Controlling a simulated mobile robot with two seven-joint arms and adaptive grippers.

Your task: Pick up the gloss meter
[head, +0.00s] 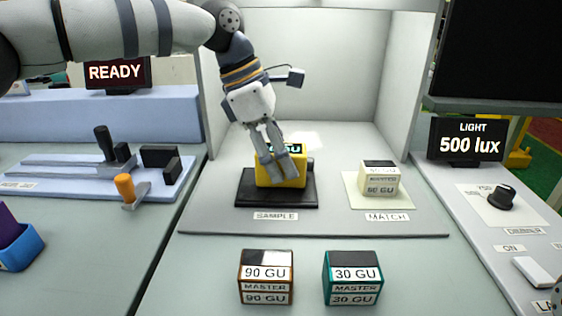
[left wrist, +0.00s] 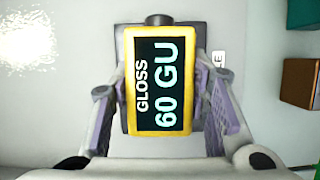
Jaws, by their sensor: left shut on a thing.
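The gloss meter (head: 268,175) is a yellow box on the black sample pad (head: 300,196) in the light booth. In the left wrist view the gloss meter (left wrist: 188,80) shows a dark screen reading "GLOSS 60 GU". My left gripper (head: 280,175) comes down from above and is shut on the gloss meter, with a finger on each side of it in the left wrist view (left wrist: 160,105). I cannot tell whether the meter's base touches the pad. My right gripper is not in view.
A cream 60 GU block (head: 380,180) sits on the match pad (head: 352,194) to the right. A 90 GU master block (head: 266,278) and a 30 GU master block (head: 352,278) stand in front. The booth walls (head: 315,70) close in the back and sides.

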